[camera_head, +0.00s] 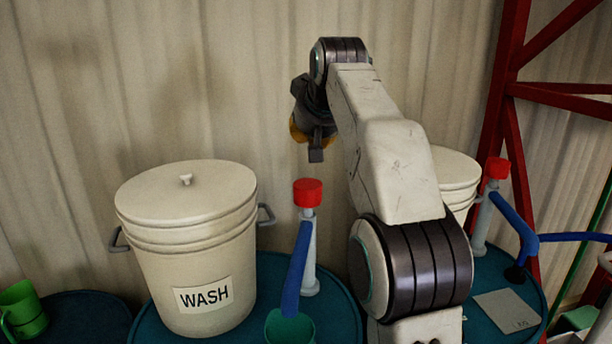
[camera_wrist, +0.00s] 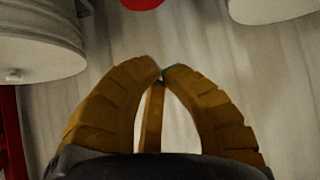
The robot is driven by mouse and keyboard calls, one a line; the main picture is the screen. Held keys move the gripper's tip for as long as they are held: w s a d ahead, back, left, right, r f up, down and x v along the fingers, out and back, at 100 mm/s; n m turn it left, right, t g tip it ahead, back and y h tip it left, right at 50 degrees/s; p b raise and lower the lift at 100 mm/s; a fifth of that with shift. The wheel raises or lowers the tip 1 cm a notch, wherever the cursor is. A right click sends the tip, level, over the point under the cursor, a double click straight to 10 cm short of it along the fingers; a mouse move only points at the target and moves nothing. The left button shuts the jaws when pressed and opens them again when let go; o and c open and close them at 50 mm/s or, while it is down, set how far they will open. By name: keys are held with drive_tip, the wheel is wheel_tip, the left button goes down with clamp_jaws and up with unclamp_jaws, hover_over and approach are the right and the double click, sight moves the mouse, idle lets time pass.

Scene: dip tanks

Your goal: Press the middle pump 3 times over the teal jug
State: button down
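The middle pump, with a red cap (camera_head: 307,192), a pale upright body and a blue spout (camera_head: 296,270), stands on a teal drum top, right of the WASH bucket. The spout slants down to the teal jug (camera_head: 290,328), which is cut off by the bottom edge of the head view. My gripper (camera_head: 316,154) hangs above the red cap, with a visible gap between them. In the wrist view its brown fingers (camera_wrist: 162,74) meet at the tips, with nothing between them. A red cap (camera_wrist: 142,4) shows at the top edge there, mostly cut off.
A white lidded WASH bucket (camera_head: 190,250) stands left of the pump. Another white bucket (camera_head: 456,172) is partly behind my arm. A second red-capped pump (camera_head: 497,168) stands right, by a red frame (camera_head: 510,90). A green jug (camera_head: 22,310) is far left. A corrugated wall is behind.

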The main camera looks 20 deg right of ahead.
drive_tip(key=shift+s+a+r+g, duration=0.15)
drive_tip(key=shift+s+r+g, duration=0.1)
drive_tip(key=shift+s, duration=0.4)
drive_tip(key=shift+s+a+r+g, duration=0.15)
drive_tip(key=shift+s+r, duration=0.1)
drive_tip(key=shift+s, duration=0.4)
hover_over(303, 180)
drive_tip(key=s, duration=0.2)
wheel_tip(303, 180, down, 7)
drive_tip(key=shift+a+f, duration=0.15)
drive_tip(key=shift+s+f, duration=0.25)
drive_tip(key=shift+f, duration=0.7)
drive_tip(key=shift+f+p, duration=0.35)
drive_tip(key=shift+f, duration=0.5)
